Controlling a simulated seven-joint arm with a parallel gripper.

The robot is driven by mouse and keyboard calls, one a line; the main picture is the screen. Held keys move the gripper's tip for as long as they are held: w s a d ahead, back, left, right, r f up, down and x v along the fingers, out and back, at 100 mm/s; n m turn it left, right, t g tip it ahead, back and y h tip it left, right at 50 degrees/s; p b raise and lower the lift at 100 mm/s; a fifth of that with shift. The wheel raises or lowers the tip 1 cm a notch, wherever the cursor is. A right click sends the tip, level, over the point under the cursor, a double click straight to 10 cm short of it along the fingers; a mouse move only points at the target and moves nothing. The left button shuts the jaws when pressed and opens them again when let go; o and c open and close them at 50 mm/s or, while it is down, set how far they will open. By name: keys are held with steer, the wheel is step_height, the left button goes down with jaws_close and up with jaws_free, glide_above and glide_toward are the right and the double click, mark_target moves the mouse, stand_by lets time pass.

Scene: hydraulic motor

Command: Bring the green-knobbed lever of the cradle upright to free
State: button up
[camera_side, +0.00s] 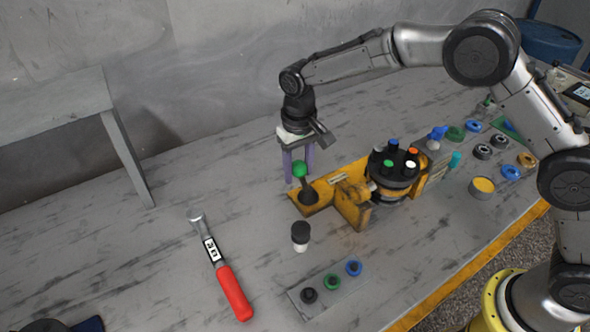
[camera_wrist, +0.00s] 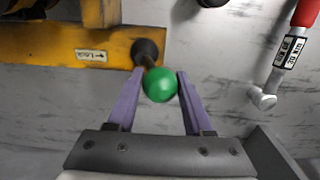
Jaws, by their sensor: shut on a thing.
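The lever's green knob (camera_side: 300,169) stands at the left end of the yellow cradle (camera_side: 352,207), on a short dark stem that rises from a round dark base (camera_side: 308,195). The stem leans slightly left in the side view. My gripper (camera_side: 298,176) comes from above with its purple fingers on either side of the knob. In the wrist view the green knob (camera_wrist: 160,85) sits between the fingertips (camera_wrist: 158,82), and my gripper is shut on it. A label reading "Lock" with an arrow (camera_wrist: 91,55) is on the cradle beside the lever base.
The dark motor (camera_side: 394,172) with coloured caps sits in the cradle, right of the lever. Several rings and plugs are at the right.

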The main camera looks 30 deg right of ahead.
steer(key=shift+s+d, duration=0.1)
steer(key=shift+d, duration=0.2)
steer(key=shift+d+r, duration=0.1)
steer(key=shift+d, duration=0.55)
stand_by(0.4)
steer(key=shift+d+r, duration=0.1)
steer(key=shift+d, duration=0.6)
steer(key=o, duration=0.8)
steer(key=shift+o, duration=0.2)
steer(key=shift+r, duration=0.1)
